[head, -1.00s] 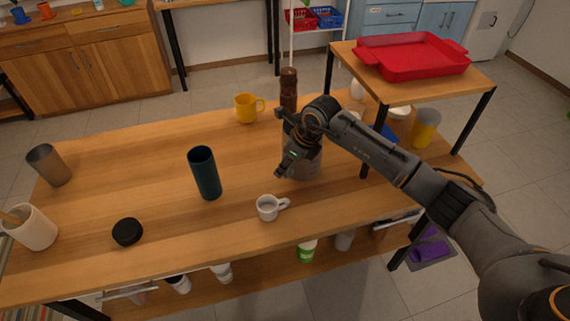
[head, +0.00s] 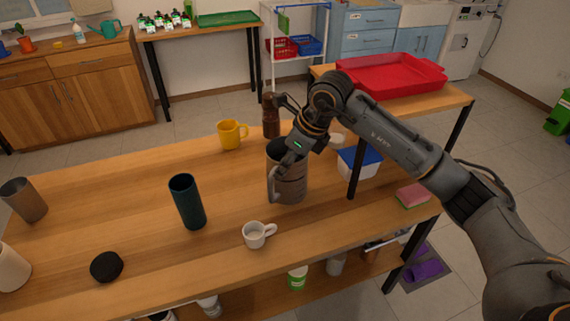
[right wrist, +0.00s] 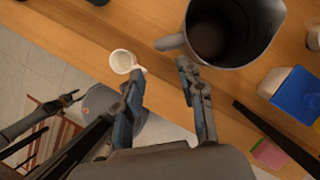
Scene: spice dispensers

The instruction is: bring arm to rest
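My right gripper (head: 284,132) is at the rim of a grey-brown pitcher (head: 289,187) in the head view and covers part of it. In the right wrist view my right gripper (right wrist: 163,88) has its two fingers spread, with nothing between them. The pitcher (right wrist: 222,55) lies beyond the right finger there, its handle near the fingertips; I cannot tell whether they touch. A white cup (right wrist: 122,62) is beyond the left finger. My left gripper is not in the head view; dark arm parts at the left of the right wrist view do not show its state clearly.
The white cup (head: 254,236), a dark teal tumbler (head: 187,203), a black lid (head: 106,267), a yellow mug (head: 230,135) and a brown grinder (head: 271,117) stand on the table.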

